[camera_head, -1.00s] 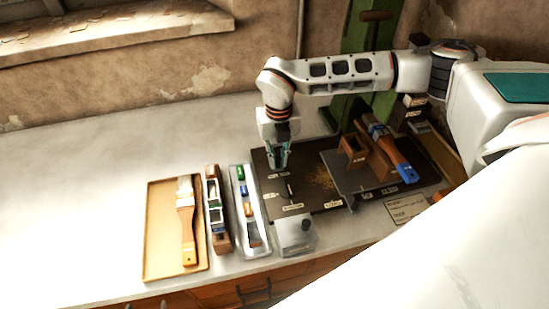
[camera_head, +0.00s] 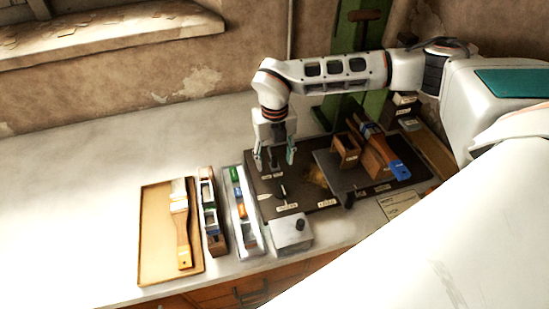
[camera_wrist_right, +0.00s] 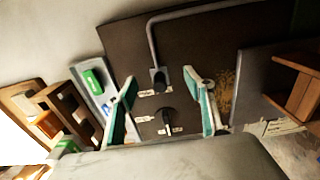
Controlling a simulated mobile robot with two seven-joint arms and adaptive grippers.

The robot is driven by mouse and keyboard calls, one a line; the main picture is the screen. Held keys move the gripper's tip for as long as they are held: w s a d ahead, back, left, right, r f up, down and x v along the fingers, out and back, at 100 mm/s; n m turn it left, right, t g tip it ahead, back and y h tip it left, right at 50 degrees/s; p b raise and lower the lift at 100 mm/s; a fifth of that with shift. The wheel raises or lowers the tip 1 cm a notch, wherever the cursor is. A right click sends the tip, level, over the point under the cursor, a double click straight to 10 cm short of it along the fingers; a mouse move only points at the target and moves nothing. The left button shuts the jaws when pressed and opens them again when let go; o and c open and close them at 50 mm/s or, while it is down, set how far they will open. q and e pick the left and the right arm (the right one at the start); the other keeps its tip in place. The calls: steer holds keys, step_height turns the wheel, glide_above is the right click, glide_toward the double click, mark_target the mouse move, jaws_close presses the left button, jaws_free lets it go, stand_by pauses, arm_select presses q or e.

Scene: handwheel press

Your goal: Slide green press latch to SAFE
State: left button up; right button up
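The green press (camera_head: 350,30) stands at the back, partly hidden by my right arm. On its dark base plate (camera_head: 310,200) is a small lever (camera_head: 284,192) with pale labels around it, too small to read; I take it to be the latch. In the right wrist view the lever (camera_wrist_right: 167,122) lies between and below the fingers, beside a dark knob (camera_wrist_right: 160,82) on a grey rod. My right gripper (camera_head: 277,160) is open and empty above the plate's left part; its green-tipped fingers also show in the wrist view (camera_wrist_right: 163,100). My left gripper is out of view.
Left of the plate are a narrow tray (camera_head: 233,236) with coloured pieces, a wooden rack (camera_head: 206,190) and a tan tray (camera_head: 152,215) with a brush. A grey box with a black knob (camera_head: 300,224) stands in front. A blue-ended brush (camera_head: 400,170) rests by wooden blocks. The left counter is clear.

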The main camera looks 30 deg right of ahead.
steer(key=shift+r+p, duration=0.4)
steer(key=shift+r, duration=0.1)
step_height(320, 180, up, 6)
steer(key=p, duration=0.3)
steer(key=shift+r, duration=0.55)
